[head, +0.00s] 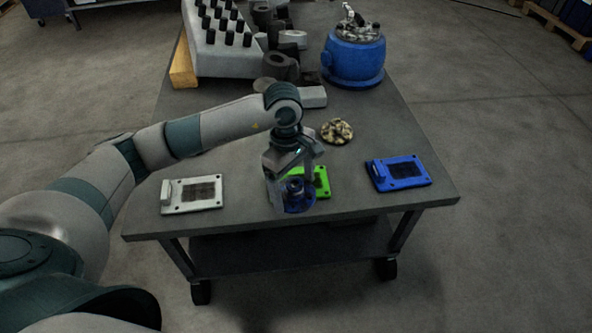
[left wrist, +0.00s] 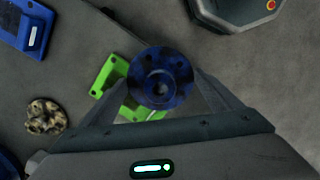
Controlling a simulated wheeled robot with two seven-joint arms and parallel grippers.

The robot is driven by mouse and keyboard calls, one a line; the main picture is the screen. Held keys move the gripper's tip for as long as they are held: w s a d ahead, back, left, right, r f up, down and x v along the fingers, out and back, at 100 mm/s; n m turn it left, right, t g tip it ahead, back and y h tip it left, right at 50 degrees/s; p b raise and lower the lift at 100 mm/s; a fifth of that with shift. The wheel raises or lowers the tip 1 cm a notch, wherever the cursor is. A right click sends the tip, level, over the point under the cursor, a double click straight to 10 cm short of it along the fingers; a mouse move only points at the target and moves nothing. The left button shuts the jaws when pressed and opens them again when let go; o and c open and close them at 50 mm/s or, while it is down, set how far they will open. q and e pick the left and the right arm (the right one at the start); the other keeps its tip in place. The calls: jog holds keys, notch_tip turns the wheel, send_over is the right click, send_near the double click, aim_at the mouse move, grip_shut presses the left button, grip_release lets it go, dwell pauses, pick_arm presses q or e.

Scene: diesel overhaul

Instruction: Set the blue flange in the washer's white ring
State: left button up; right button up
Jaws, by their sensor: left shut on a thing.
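The blue flange (head: 298,203), a dark blue round disc with a hub and bolt holes, is held between the fingers of my left gripper (head: 292,181). The left wrist view shows the flange (left wrist: 160,78) face on between both fingers, covering part of the green plate. In the head view it is near the table's front edge; its height above the table is hard to tell. A round blue tub (head: 352,62), probably the washer, stands at the back right with metal parts on top. I cannot make out a white ring. My right gripper is not in view.
A green plate (head: 322,180) lies behind the flange, a white plate (head: 192,194) to the left, a blue plate (head: 398,173) to the right. A speckled round part (head: 337,131) lies mid-table. A grey block with black studs (head: 222,40) and dark cylinders fill the back left.

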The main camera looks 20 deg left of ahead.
pick_arm(q)
jog(key=s+d+f+m+g+y, duration=0.1)
jog(key=s+f+m, duration=0.3)
jog(key=s+m, duration=0.7)
jog(key=shift+d+f+m, duration=0.15)
jog(key=shift+f+m, duration=0.2)
jog(key=shift+m, duration=1.65)
jog(key=shift+s, duration=0.1)
